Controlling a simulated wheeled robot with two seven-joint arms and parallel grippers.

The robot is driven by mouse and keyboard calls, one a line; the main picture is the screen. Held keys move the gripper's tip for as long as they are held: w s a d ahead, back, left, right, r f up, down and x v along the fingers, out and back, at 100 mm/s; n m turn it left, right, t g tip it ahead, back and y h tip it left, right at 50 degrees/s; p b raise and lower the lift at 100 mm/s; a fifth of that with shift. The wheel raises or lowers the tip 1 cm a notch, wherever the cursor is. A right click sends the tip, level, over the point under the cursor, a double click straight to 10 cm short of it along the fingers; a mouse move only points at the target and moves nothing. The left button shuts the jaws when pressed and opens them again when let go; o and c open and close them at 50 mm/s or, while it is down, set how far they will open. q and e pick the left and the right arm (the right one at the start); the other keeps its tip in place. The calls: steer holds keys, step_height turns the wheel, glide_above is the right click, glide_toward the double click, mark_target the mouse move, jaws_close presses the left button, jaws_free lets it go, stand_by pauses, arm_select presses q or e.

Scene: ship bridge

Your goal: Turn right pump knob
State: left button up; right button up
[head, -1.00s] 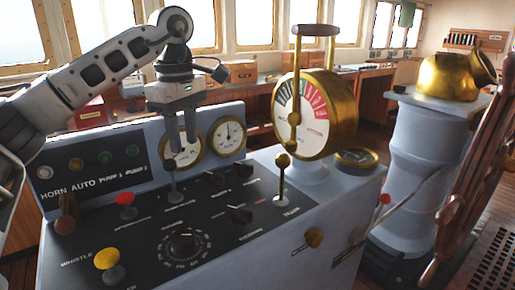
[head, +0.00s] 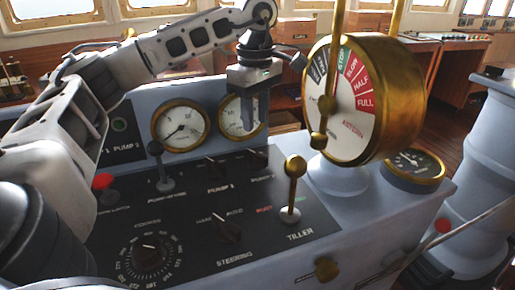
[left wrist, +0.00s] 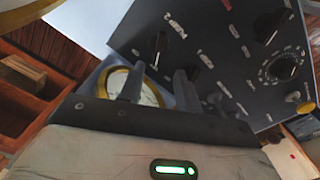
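The right pump knob (head: 258,158) is a small black knob above the "PUMP 2" label on the dark console panel. It also shows in the left wrist view (left wrist: 160,46), just past my fingertips. The left pump knob (head: 215,167) sits beside it, above its own pump label. My left gripper (head: 254,128) points down, in front of the right gauge and just above and behind the right knob. Its two fingers are apart in the left wrist view (left wrist: 158,82), with nothing between them. It appears clear of the knob. My right gripper is not in view.
A brass telegraph (head: 365,100) stands close right of my gripper. Two gauges, including the left one (head: 180,127), line the back.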

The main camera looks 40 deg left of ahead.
mark_target(256, 153)
arm_select(q)
step_height(256, 153, down, 8)
steer(key=shift+f, duration=0.25)
steer(key=shift+w, duration=0.1)
jaws_close()
